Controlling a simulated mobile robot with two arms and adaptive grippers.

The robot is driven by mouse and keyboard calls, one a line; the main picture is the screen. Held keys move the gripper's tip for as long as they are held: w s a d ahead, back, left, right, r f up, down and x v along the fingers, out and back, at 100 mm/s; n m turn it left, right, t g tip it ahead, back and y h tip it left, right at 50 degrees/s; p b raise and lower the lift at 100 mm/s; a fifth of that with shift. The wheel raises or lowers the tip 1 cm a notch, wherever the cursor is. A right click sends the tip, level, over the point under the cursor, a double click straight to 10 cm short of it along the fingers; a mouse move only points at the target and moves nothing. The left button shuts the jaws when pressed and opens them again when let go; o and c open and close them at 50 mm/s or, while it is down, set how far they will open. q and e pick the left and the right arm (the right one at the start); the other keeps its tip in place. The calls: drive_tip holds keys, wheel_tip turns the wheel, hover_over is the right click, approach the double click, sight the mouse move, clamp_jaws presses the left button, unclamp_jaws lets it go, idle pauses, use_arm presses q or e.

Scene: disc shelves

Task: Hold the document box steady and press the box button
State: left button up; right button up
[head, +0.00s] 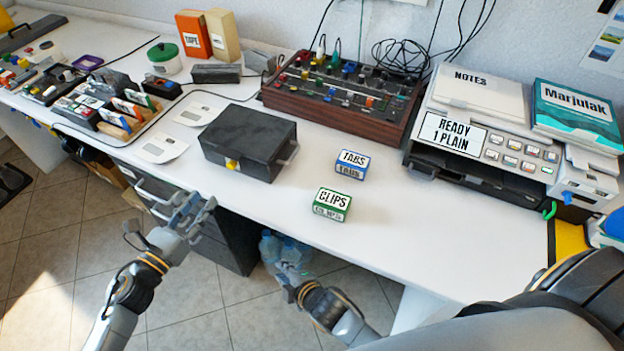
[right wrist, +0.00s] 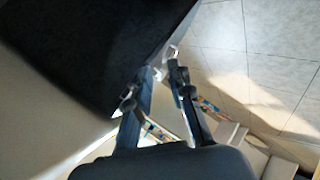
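The document box (head: 245,140) is a dark grey, closed case on the white desk, with a metal handle on its right side. A yellow button (head: 232,164) sits low on its front face. My left gripper (head: 194,207) is in front of the desk edge, below and left of the box, with its fingers apart and empty. My right arm enters at bottom centre in the head view, and its gripper is hard to make out there. In the right wrist view my right gripper (right wrist: 161,66) has its fingers apart, beside a large dark surface (right wrist: 85,50) that I cannot identify surely.
A TABS box (head: 352,164) and a CLIPS box (head: 332,204) stand right of the document box. White cards (head: 160,147) lie to its left. A mixer (head: 340,95) stands behind, and a printer (head: 480,140) at right. Bare desk lies around the small boxes.

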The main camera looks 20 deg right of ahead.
drive_tip(key=w+a+r+n+t+y, duration=0.1)
drive_tip(key=w+a+r+n+t, duration=0.1)
drive_tip(key=r, duration=0.8)
drive_tip(key=w+a+r+n+t, duration=0.2)
drive_tip(key=r, duration=0.8)
drive_tip(key=d+r+n+h, duration=0.2)
drive_tip(key=d+r+h, duration=0.45)
drive_tip(key=d, duration=0.75)
drive_tip(key=shift+g+y, duration=0.3)
drive_tip(key=shift+y, duration=0.25)
drive_tip(key=x, duration=0.9)
drive_tip(key=r+x, duration=0.1)
drive_tip(key=x, duration=0.4)
drive_tip(key=shift+w+a+r, duration=0.1)
drive_tip(key=shift+w+a, duration=0.1)
drive_tip(key=shift+w, duration=0.05)
drive_tip(key=shift+c, duration=0.4)
clamp_jaws()
use_arm(q)
clamp_jaws()
